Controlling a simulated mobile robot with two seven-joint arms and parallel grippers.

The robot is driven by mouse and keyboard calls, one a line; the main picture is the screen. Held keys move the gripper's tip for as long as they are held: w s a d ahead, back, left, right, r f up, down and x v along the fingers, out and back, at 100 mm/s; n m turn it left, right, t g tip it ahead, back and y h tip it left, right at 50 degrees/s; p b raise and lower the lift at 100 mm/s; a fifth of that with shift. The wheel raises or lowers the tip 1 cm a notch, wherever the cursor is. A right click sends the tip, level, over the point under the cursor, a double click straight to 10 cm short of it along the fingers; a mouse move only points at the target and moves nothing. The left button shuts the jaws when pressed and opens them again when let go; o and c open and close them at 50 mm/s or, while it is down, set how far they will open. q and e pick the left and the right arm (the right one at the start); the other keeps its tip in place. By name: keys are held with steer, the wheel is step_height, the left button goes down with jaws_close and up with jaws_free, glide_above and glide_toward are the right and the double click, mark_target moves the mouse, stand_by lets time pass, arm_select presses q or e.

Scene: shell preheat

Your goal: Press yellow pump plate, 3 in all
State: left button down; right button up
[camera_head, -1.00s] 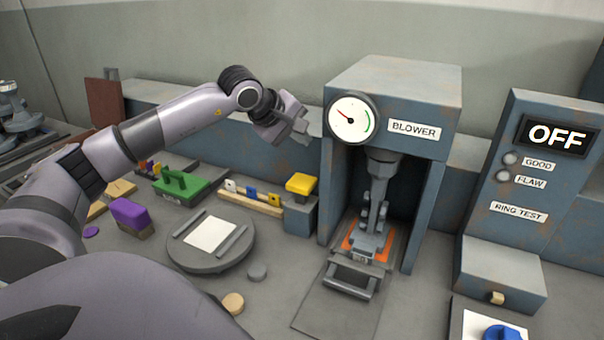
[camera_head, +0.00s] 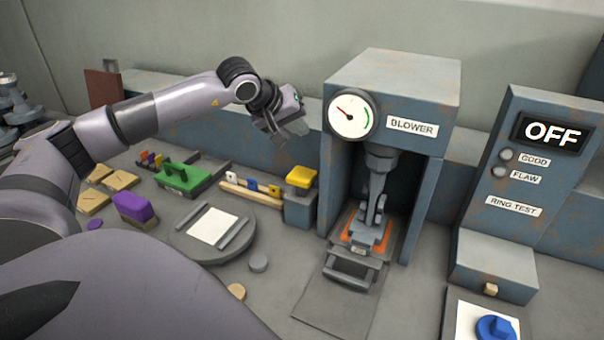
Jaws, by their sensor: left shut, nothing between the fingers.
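The yellow pump plate (camera_head: 302,177) sits on top of a small grey block (camera_head: 300,208) at the left side of the blower. My left gripper (camera_head: 290,140) is shut and empty, above the plate and a little to its left, with a visible gap between them. The blower (camera_head: 395,85) is a tall grey-blue housing with a round gauge (camera_head: 351,115). The gauge's red needle points to the upper left, away from the green arc on the right. My right gripper is not in view.
A grey metal part (camera_head: 375,205) stands inside the blower on an orange-edged base. A round turntable (camera_head: 185,240), a green block (camera_head: 180,178) and a purple block (camera_head: 135,206) lie to the left. The ring test box (camera_head: 530,190) reads OFF at right.

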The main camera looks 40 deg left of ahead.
arm_select(q)
steer(key=f, duration=0.1)
steer(key=b, duration=0.5)
glide_above(300, 175)
step_height(300, 175, down, 7)
steer(key=shift+s+a, duration=0.1)
steer(key=shift+s, duration=0.05)
steer(key=shift+f+b, duration=0.4)
stand_by(1.3)
steer(key=shift+f+b, duration=0.4)
steer(key=shift+f+b, duration=1.55)
steer(key=shift+f, duration=0.25)
stand_by(1.2)
steer(key=shift+r, duration=0.15)
steer(key=shift+r+p, duration=1.4)
steer(key=shift+r, duration=0.65)
